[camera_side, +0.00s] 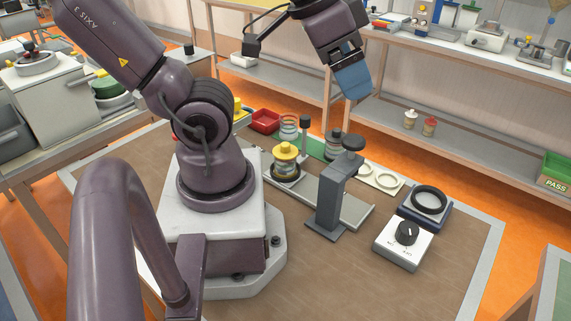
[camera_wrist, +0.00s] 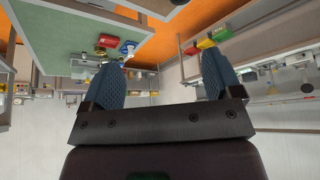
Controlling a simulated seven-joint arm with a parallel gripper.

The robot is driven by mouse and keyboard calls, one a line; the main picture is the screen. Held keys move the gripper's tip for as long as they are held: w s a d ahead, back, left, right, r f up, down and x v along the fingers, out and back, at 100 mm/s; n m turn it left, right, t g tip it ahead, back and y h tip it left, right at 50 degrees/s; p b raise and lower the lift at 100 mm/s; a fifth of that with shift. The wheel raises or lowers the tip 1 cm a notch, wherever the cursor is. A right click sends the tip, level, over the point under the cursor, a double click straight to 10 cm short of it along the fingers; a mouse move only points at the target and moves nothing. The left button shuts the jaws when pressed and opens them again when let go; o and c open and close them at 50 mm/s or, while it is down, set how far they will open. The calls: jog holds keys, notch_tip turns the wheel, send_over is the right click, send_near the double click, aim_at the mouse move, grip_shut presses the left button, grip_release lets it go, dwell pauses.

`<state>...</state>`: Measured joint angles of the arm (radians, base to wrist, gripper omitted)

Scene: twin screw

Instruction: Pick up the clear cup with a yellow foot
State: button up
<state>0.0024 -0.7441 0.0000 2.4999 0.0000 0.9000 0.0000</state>
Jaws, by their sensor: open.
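The clear cup with a yellow foot (camera_side: 286,161) appears to stand upside down, its yellow part on top and its clear body below. It rests on a dark round base at the left end of a grey rail on the bench. My gripper (camera_side: 353,82) is raised high above the bench, up and to the right of the cup in the side view. In the wrist view my gripper (camera_wrist: 162,62) has its two blue fingers wide apart, with nothing between them. I cannot make out the cup in the wrist view.
A grey clamp post (camera_side: 339,190) stands beside the rail, right of the cup. A clear jar with a dark top (camera_side: 333,146), a coil (camera_side: 289,127) and a red tray (camera_side: 265,121) are behind. A white dial box (camera_side: 403,244) sits right. The bench front is clear.

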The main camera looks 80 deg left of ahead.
jog(key=w+a+f+n+g+h, duration=0.1)
jog(key=a+f+n+g, duration=0.2)
jog(key=f, duration=0.3)
jog(key=m+g, duration=0.3)
jog(key=m, duration=2.9)
send_near(286, 156)
jog(key=shift+s+a+r+y, duration=0.1)
jog(key=shift+a+r+y, duration=0.2)
jog(key=shift+r, duration=0.25)
jog(key=n, duration=0.2)
jog(key=shift+s+a+r+n, duration=0.1)
jog(key=shift+a+n, duration=0.2)
jog(key=n, duration=0.4)
jog(key=shift+a, duration=0.2)
jog(key=shift+f+n, duration=0.4)
jog(key=shift+f, duration=6.1)
